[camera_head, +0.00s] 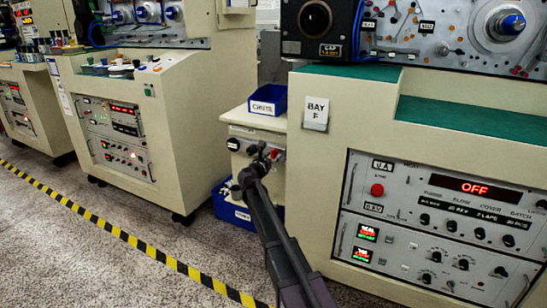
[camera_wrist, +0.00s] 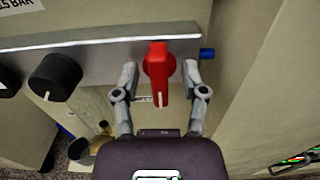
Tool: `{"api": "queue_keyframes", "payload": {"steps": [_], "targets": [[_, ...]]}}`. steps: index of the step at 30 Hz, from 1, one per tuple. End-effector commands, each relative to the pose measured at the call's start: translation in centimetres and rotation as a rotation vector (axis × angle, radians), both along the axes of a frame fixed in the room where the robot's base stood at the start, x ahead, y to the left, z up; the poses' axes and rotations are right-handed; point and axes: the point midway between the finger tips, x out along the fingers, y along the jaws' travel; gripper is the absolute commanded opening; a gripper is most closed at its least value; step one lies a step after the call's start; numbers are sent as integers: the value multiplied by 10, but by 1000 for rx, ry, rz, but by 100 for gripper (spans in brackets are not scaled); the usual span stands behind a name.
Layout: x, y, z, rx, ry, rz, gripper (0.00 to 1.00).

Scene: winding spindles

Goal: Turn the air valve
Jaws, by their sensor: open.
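The air valve is a red lever handle (camera_wrist: 158,65) on a grey strip on the front of a cream cabinet. In the wrist view it points down, with a white mark on its lower end. My gripper (camera_wrist: 160,78) is open, with one finger on each side of the red handle and a visible gap on both sides. In the head view my gripper (camera_head: 264,155) is at the small cabinet between the big machines, and a bit of the red handle (camera_head: 278,155) shows beside it.
A black knob (camera_wrist: 55,77) is left of the handle, and a blue fitting (camera_wrist: 207,53) is right of it. A brass-coloured part (camera_wrist: 82,152) is below left. The Bay F machine (camera_head: 330,185) stands close on the right. A blue bin (camera_head: 268,101) sits on the small cabinet.

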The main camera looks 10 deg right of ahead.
Motion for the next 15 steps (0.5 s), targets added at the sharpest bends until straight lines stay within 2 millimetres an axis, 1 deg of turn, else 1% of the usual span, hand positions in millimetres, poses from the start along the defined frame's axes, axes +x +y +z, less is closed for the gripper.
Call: {"api": "queue_keyframes", "payload": {"steps": [5,6,8,9,11,12,15], "targets": [[0,0,0,0,0,0,56],[0,0,0,0,0,0,50],[0,0,0,0,0,0,32],[0,0,0,0,0,0,20],[0,0,0,0,0,0,2],[0,0,0,0,0,-1,0],[0,0,0,0,0,-1,0]]}}
